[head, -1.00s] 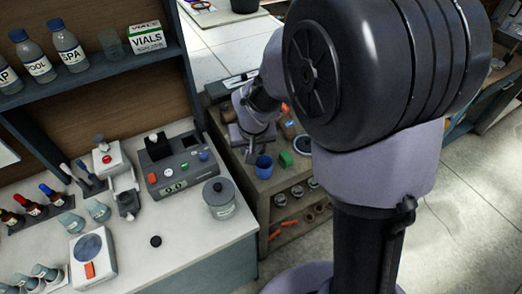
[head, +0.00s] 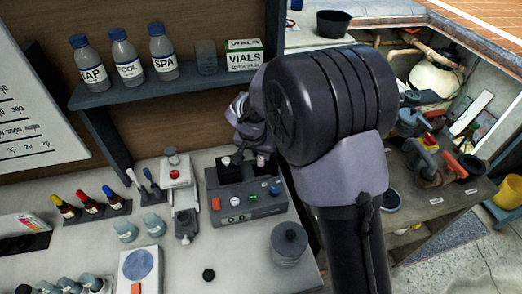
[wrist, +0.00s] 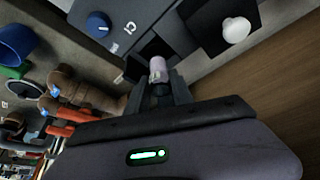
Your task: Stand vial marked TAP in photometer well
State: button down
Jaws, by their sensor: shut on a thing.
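My gripper (wrist: 161,88) is shut on a small vial (wrist: 158,68) with a pale, pinkish-white end, seen in the wrist view. Its marking cannot be read. In the head view my arm partly covers the gripper.
A lidded grey pot (head: 289,244) stands right of the photometer. A white device with a red button (head: 175,175) stands left. Dropper bottles (head: 87,202) and clear vials (head: 125,231) are further left. A shelf (head: 150,88) with TAP, POOL and SPA bottles hangs above.

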aim_at(260, 164)
jog(key=shift+f, duration=0.85)
jog(key=shift+f+b, duration=1.05)
jog(key=shift+b, duration=0.4)
notch_tip(260, 164, down, 2)
jog(key=b, duration=0.2)
jog(key=shift+b, duration=0.3)
jog(key=shift+s, duration=0.1)
